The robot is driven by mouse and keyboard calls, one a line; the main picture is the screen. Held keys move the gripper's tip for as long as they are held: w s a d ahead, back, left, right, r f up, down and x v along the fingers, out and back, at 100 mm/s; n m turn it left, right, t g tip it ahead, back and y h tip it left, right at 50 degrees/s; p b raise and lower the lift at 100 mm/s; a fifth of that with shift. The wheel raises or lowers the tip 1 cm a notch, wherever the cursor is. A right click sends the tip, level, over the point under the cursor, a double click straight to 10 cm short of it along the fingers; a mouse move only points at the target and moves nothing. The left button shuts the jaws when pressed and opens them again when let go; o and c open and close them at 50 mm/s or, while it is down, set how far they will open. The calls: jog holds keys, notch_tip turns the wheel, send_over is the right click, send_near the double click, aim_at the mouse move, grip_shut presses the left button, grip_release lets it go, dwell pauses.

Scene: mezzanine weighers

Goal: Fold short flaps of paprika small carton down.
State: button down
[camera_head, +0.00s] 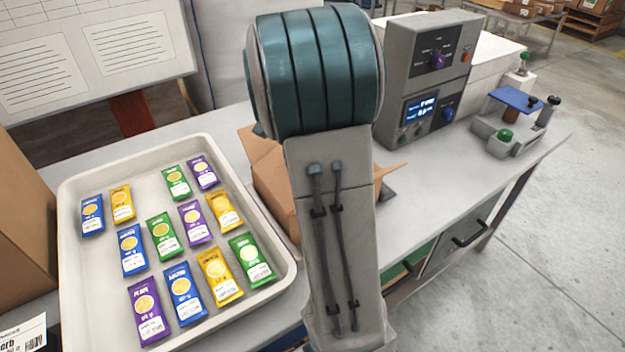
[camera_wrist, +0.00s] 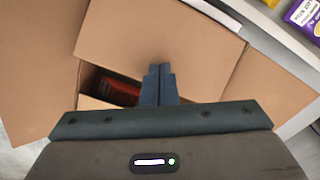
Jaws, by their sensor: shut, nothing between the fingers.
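The brown small carton (camera_head: 268,185) stands on the table, mostly hidden behind my arm in the head view. In the wrist view a wide flap (camera_wrist: 155,35) spans the upper middle, with other flaps spread out at the left (camera_wrist: 40,100) and right (camera_wrist: 270,85). A dark gap beside the wide flap shows reddish contents (camera_wrist: 118,88), too small to identify. My gripper (camera_wrist: 160,68) is shut and empty, its tips over the lower edge of the wide flap. I cannot tell whether they touch it. The carton's near side is hidden by my gripper.
A pale tray (camera_head: 72,275) of several coloured sachets lies left of the carton. A grey control box (camera_head: 425,75) stands behind to the right, with a small device (camera_head: 510,135) farther right. Another brown carton (camera_head: 20,220) is at the far left.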

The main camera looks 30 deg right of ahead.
jog(key=shift+d+f+b, duration=0.35)
jog(key=shift+f+b, duration=0.05)
jog(key=shift+f, duration=0.2)
jog(key=shift+d+f+b, duration=0.3)
jog(key=shift+f+b, duration=0.05)
jog(key=shift+f, duration=0.45)
jog(key=shift+f+b, duration=0.3)
jog(key=shift+b, duration=0.1)
notch_tip(320, 180, up, 9)
jog(key=p, duration=0.7)
jog(key=shift+r+p, duration=0.2)
jog(key=shift+p, duration=0.1)
jog(key=shift+f, duration=0.1)
jog(key=s+a+r+n+t, duration=0.1)
jog(key=s+a+n, duration=0.5)
jog(key=s+a, duration=0.2)
jog(key=s+a+r+n+t, duration=0.2)
jog(key=s+a+n, duration=0.4)
jog(key=s, duration=0.5)
jog(key=shift+a+r+t, duration=0.3)
jog(key=shift+a, duration=0.85)
